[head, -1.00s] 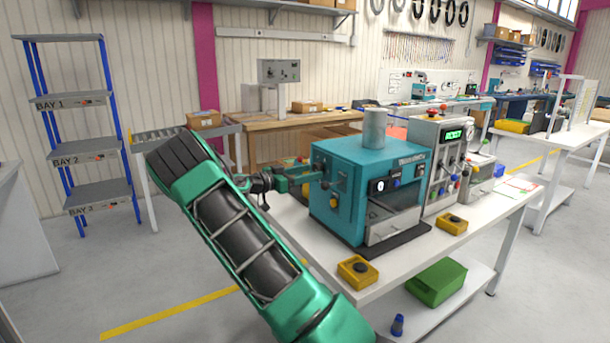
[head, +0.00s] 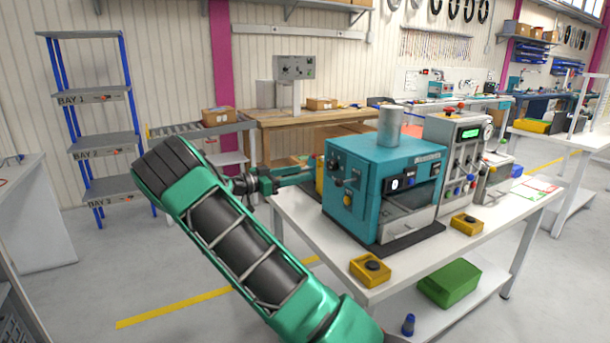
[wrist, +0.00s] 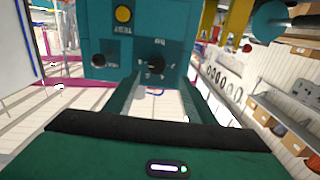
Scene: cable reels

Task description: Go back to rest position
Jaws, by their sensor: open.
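My green arm reaches up from the bottom of the head view. My gripper (head: 308,171) is at its end and points right, toward the left side of the teal machine (head: 382,185). In the wrist view the open, empty jaws (wrist: 165,85) show in front of the teal machine's panel (wrist: 140,42). The panel carries a black knob (wrist: 156,64) and a yellow button (wrist: 123,14). The knob appears between the jaws, with no clear contact. How far the fingertips are from the panel is hard to tell.
The machine stands on a white table (head: 318,243) with yellow button boxes (head: 370,270) and a grey control unit (head: 455,160). A wooden workbench (head: 310,118) is behind. A bay shelf (head: 102,145) stands at left. Grey floor (head: 110,265) is free left of my arm.

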